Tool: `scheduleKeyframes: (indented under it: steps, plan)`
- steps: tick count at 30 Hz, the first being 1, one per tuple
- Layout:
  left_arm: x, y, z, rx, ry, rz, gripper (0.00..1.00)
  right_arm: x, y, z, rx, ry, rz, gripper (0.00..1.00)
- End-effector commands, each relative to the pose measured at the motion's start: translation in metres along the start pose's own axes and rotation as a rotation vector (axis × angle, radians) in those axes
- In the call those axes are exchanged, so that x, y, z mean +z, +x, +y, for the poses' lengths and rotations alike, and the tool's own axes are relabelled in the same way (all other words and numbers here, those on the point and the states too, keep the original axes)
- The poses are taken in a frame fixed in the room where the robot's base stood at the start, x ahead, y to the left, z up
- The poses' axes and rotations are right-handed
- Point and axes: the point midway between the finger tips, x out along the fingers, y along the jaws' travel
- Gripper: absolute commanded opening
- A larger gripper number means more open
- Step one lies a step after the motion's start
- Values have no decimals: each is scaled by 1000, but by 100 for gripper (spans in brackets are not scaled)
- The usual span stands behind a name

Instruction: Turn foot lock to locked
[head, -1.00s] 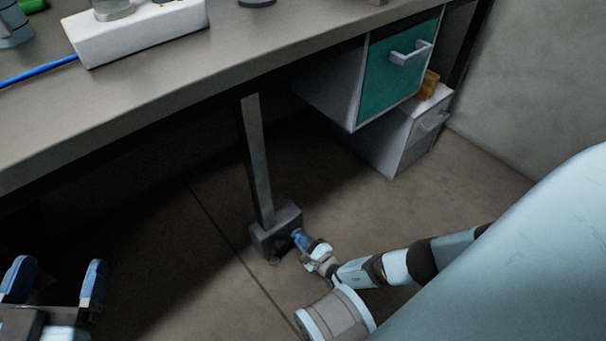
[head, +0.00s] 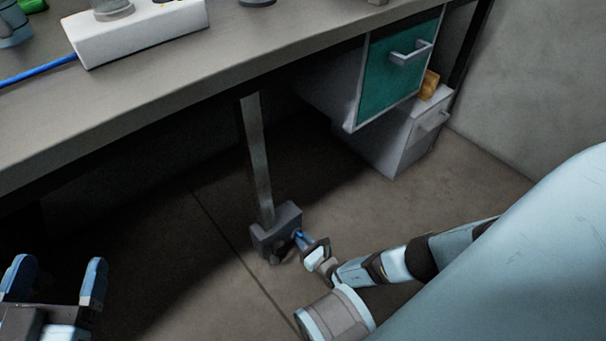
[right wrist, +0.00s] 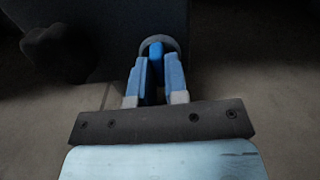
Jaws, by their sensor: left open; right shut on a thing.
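The foot lock (head: 276,230) is a dark grey box at the bottom of the table's metal post (head: 258,160), near the floor. My right gripper (head: 299,236) reaches it from the right, at the box's front side. In the right wrist view my right gripper (right wrist: 158,72) is shut on a blue piece with a grey rounded end (right wrist: 160,42), which appears to be the lock's handle. A dark knob (right wrist: 58,52) sticks out of the box to the left of it. The lock's markings cannot be read. My left gripper (head: 55,283) is open and empty at the lower left.
The grey tabletop (head: 190,85) hangs over the lock, with a white box (head: 135,30) and a blue cable on it. A green-fronted drawer unit (head: 402,65) hangs under the table, above a grey cabinet (head: 395,140). The floor around the post is clear.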

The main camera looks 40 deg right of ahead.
Motion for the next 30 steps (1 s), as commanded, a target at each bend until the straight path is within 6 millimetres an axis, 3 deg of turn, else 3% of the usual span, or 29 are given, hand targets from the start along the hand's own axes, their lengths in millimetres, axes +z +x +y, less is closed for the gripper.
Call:
scheduleKeyframes:
  steps: [19,20,23,30]
  plan:
    - [0,0,0,2,4,-2,84,0,-2,0,1,50,1,0]
    - [0,0,0,1,3,-1,84,0,-2,0,1,50,1,18]
    - [0,0,0,0,-1,1,84,0,-2,0,1,50,1,39]
    - [-1,1,0,-2,-5,2,84,0,-1,0,0,49,1,39]
